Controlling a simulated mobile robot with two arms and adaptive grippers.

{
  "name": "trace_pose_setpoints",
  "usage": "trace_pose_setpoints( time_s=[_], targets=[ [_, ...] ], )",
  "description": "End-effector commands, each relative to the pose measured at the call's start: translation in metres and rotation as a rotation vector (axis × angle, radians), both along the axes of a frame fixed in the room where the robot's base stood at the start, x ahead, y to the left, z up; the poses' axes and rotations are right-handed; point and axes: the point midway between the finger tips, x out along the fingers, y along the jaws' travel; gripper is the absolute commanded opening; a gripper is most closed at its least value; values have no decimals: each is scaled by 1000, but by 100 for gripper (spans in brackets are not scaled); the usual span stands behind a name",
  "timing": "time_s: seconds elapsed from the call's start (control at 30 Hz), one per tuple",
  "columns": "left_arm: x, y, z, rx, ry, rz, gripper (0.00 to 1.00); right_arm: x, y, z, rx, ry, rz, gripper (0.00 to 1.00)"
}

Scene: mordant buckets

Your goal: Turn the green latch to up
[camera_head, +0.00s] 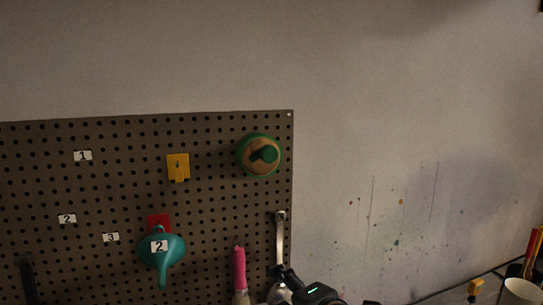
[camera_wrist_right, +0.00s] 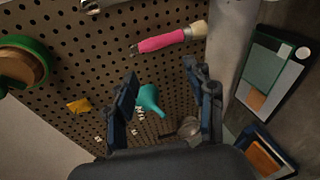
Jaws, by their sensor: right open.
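The green latch (camera_head: 260,155) is a round green-rimmed disc with a tan face and a dark green handle, near the top right corner of the pegboard. Its handle lies roughly sideways; its exact pointing direction is hard to tell. The latch also shows at the upper left edge of the right wrist view (camera_wrist_right: 24,66), outside the jaws. My right gripper (camera_wrist_right: 160,74) is open and empty, with its two dark fingers apart in front of the pegboard. In the head view my right arm shows at the bottom, below the latch. My left gripper is not in view.
The pegboard (camera_head: 210,218) also carries a yellow hook (camera_head: 178,167), a teal funnel (camera_head: 162,250), a pink-handled brush (camera_head: 239,268) and a silver tool (camera_head: 280,236) below the latch. A white cup (camera_head: 520,292) stands at the lower right.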

Motion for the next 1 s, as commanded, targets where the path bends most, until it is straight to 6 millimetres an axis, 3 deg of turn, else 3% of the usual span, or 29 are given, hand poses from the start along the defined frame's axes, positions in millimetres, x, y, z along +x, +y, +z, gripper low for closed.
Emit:
trace_pose_setpoints(
  time_s=[0.03,0.2,0.6,0.8,1.0],
  targets=[
    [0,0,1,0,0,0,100,0,2,23,-81,-82,35,54],
    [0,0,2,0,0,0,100,-8,9,80,-359,-309,129,54],
    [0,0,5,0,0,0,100,-31,-10,188,-1023,-726,169,54],
    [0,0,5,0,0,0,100,-38,-22,214,-1202,-802,146,54],
    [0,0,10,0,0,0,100,-32,-21,220,-1238,-812,144,54]
  ],
)
